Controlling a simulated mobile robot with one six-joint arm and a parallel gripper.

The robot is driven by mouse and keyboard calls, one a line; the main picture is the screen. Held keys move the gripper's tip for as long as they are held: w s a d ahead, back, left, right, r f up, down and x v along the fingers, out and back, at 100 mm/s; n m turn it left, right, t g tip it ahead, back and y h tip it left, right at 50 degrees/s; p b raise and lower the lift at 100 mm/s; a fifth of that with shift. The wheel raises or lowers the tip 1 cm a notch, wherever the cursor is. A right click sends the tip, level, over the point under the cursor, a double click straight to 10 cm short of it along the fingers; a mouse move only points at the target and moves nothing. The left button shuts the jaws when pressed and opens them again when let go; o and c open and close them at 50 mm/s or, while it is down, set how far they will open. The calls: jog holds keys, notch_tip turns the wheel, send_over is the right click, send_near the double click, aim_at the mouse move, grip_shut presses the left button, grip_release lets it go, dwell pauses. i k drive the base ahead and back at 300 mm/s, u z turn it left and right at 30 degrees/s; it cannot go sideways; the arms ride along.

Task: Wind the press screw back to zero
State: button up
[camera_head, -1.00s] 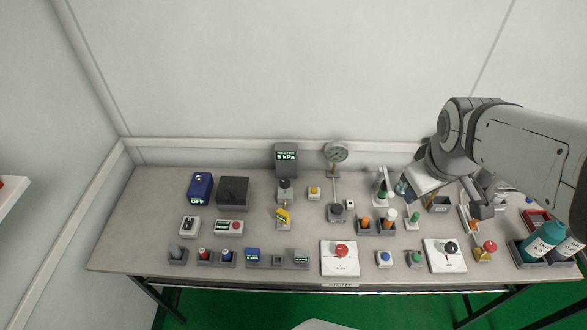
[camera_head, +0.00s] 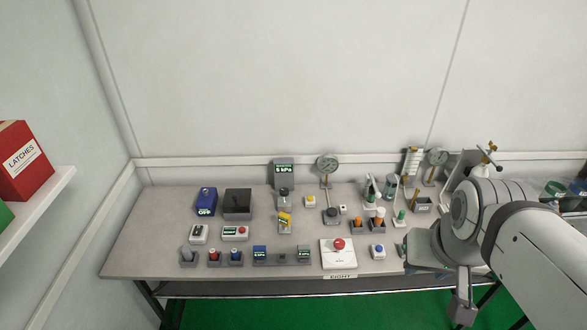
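I cannot tell for certain which part is the press screw. A small brass cross-handle (camera_head: 487,156) stands at the back right, partly hidden behind my arm. My gripper (camera_head: 462,307) hangs near the front right edge of the bench, below my arm. No object shows in it, and its fingers are too unclear to judge.
The bench (camera_head: 150,236) holds several small testers. A grey unit with a lit display (camera_head: 284,172) stands at the back, and a white plate with a red knob (camera_head: 339,246) at the front. A shelf (camera_head: 40,198) with a red box is at left.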

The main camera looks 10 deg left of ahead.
aim_at(284, 192)
jog(key=u, duration=0.25)
jog(key=i, duration=1.15)
jog(key=u, duration=0.05)
